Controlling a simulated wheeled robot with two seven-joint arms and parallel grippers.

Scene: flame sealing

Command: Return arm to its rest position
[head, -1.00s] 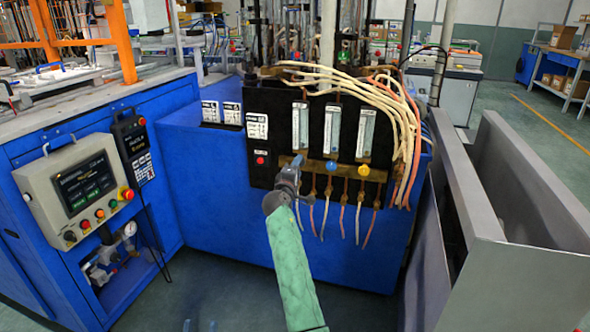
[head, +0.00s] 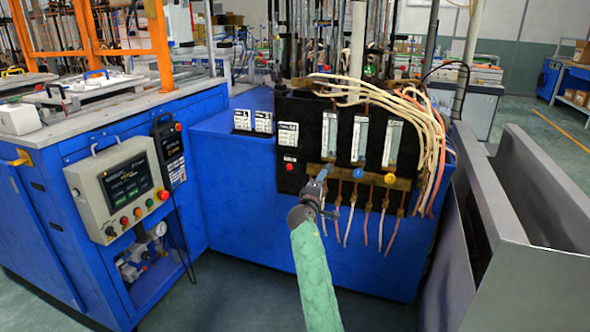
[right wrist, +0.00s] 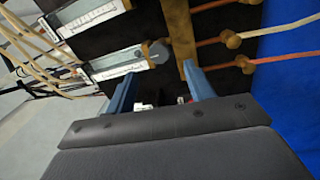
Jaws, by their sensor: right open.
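My right gripper (head: 322,178), on its green-sleeved arm, is in front of the black flowmeter panel (head: 306,143), near its lower left part. In the right wrist view my right gripper (right wrist: 160,88) has its two blue fingers spread apart with nothing held between them. A round grey-blue knob (right wrist: 158,52) shows just beyond the gap between the fingers; I cannot tell how far it is from them. In the head view a blue knob (head: 356,174) and a yellow knob (head: 390,178) sit to the right on the brass bar. My left gripper is out of view.
The blue cabinet (head: 228,170) is behind the arm. A control box (head: 122,187) with a screen and buttons is at left. A grey metal trough (head: 520,200) stands at right. Pale and red hoses (head: 435,140) hang beside the panel. The floor in front is clear.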

